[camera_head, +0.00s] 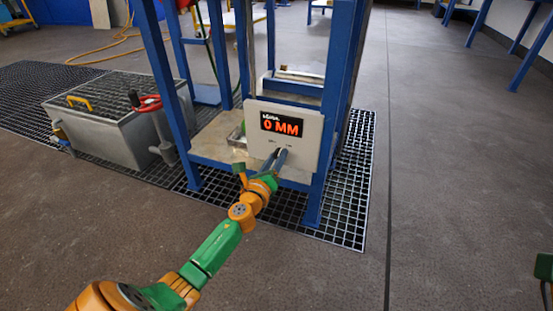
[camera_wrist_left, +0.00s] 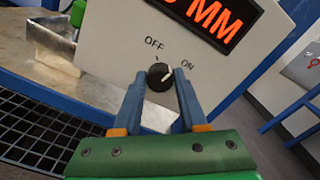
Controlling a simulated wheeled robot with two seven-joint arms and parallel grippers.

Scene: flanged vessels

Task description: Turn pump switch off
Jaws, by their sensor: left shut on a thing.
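The pump switch is a round black knob (camera_wrist_left: 160,77) with a pale pointer mark, on a light grey control box (camera_head: 286,112). In the left wrist view, OFF is printed to the knob's upper left and ON to its right. The pointer mark appears turned toward the ON side. My left gripper (camera_head: 278,154) reaches the lower front of the box. Its two fingers are shut on the knob, one on each side, as the left wrist view shows (camera_wrist_left: 159,82). In the head view the fingers mostly hide the knob.
A red display (camera_head: 281,125) on the box reads 0 MM. A blue steel frame (camera_head: 331,130) surrounds the box. A grey tank (camera_head: 115,125) with a red handwheel (camera_head: 147,103) stands left. Floor grating (camera_head: 350,180) lies below. The floor at right is clear.

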